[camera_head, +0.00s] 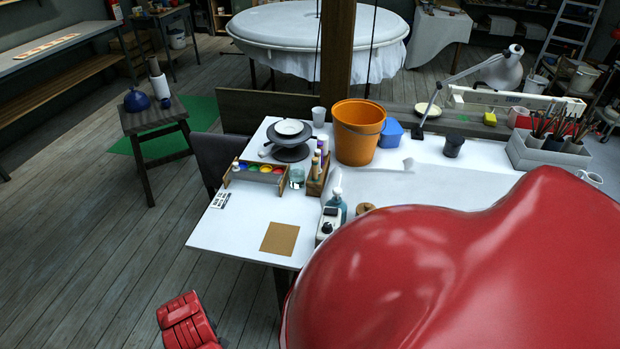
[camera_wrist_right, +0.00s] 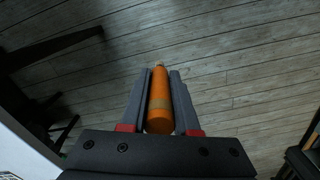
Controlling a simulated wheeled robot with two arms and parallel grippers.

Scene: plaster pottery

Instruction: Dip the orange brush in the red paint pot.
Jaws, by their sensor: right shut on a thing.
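The orange brush (camera_wrist_right: 159,92) is in my right gripper (camera_wrist_right: 160,78) in the right wrist view. The two dark fingers are shut on either side of its thick orange body, and it points away from the wrist over the wooden floor. The brush's far tip is too small to make out. In the head view a wooden paint box (camera_head: 256,177) with a row of small coloured paint pots stands at the left of the white table. The pots are too small to tell the red one surely. Neither gripper shows in the head view.
On the white table (camera_head: 232,232) are an orange bucket (camera_head: 358,135), a dark turntable (camera_head: 291,153), a glass jar (camera_head: 297,178), a bottle rack (camera_head: 318,182), a blue-green bottle (camera_head: 336,207) and a brown square (camera_head: 280,239). My large red arm part covers the table's lower right.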

